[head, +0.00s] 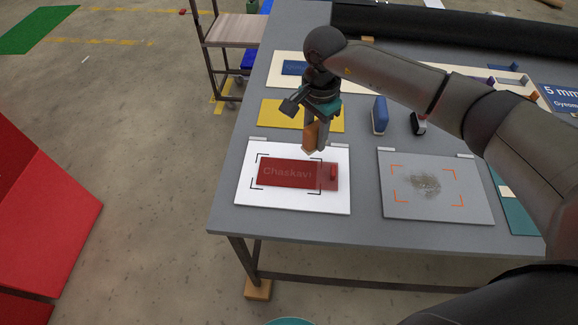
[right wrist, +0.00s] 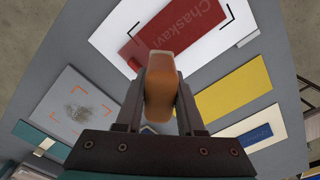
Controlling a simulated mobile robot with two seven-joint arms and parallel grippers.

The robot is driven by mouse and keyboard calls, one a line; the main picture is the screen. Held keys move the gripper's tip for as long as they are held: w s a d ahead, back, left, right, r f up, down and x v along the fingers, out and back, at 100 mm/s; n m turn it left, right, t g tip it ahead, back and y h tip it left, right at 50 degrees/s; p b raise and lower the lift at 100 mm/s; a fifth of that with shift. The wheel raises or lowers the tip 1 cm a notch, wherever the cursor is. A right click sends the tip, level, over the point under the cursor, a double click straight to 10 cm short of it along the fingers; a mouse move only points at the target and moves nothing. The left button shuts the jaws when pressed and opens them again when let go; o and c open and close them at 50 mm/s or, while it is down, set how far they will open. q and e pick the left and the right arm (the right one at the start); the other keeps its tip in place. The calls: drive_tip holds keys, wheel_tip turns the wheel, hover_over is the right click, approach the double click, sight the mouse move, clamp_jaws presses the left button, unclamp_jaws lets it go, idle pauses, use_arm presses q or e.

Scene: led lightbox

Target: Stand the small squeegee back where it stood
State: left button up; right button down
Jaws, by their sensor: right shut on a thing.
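The small squeegee (head: 311,138), an orange-brown piece, is in my right gripper (head: 315,124), above the far edge of the white board. In the right wrist view the squeegee (right wrist: 160,82) is between the two fingers of the gripper (right wrist: 160,105), which are shut on it. It hangs clear of the board as far as I can tell; its lower end lies over the board's far right part in the head view. My left gripper is not in view.
The white board (head: 245,195) carries a red "Chaskavi" panel (head: 285,173) with a small red block at its right. A yellow sheet (head: 275,112), a blue block (head: 380,115), a black-and-white block (head: 418,124) and a grey board (head: 400,207) with a dark smudge share the grey table (head: 365,180).

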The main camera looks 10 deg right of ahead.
sight(317, 125)
drive_tip(key=shift+r+p, duration=0.85)
drive_tip(key=shift+r, duration=0.9)
